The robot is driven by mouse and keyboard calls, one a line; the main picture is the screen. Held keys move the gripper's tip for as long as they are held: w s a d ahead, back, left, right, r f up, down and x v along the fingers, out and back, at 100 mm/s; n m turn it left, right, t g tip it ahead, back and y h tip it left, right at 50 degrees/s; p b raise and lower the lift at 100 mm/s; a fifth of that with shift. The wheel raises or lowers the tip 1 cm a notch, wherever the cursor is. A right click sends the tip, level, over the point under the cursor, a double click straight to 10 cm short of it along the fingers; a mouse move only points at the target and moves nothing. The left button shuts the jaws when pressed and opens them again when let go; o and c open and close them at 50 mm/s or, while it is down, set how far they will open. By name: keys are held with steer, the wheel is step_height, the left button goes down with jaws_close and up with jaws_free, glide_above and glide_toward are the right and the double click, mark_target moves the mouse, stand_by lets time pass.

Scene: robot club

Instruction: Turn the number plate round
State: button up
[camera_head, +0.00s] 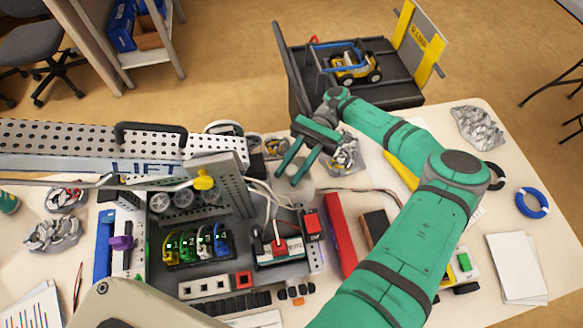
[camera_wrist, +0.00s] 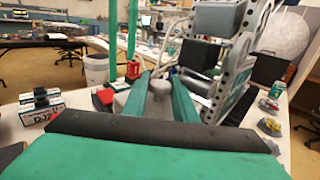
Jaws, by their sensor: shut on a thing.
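My gripper (camera_head: 292,182) is over the middle of the table, just right of the grey perforated upright of the large machine. Its two green fingers point down and to the left. In the wrist view, the fingers (camera_wrist: 157,90) stand either side of a grey, rounded thing (camera_wrist: 158,92), and the gripper is shut on it. I cannot tell whether this thing is the number plate or part of its mount. No number plate can be picked out with certainty. Small coloured pieces with numbers (camera_head: 197,245) sit inside the machine, below and left of my gripper.
The perforated beam marked LIFT (camera_head: 95,140) spans the left. A red switch (camera_head: 311,224) and a long red block (camera_head: 341,236) lie below my gripper. Crumpled foil (camera_head: 343,156) lies close to it. A blue tape ring (camera_head: 532,202) and white paper (camera_head: 516,268) are at the right.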

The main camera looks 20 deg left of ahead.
steer(key=shift+n+h, duration=0.3)
steer(key=shift+h, duration=0.2)
steer(key=o, duration=1)
steer(key=shift+r, duration=0.1)
steer(key=shift+r, duration=0.35)
step_height(320, 180, up, 2)
steer(key=shift+s+d+r, duration=0.1)
steer(key=shift+r, duration=0.15)
steer(key=s+d+r, duration=0.1)
steer(key=s+r, duration=0.2)
steer(key=s, duration=0.1)
steer(key=s+d+r, duration=0.1)
steer(key=s+r, duration=0.2)
steer(key=s, duration=0.2)
steer(key=s+d+r, duration=0.2)
steer(key=s+r, duration=0.1)
steer(key=s, duration=0.1)
steer(key=shift+s+r, duration=0.15)
steer(key=shift+r, duration=0.1)
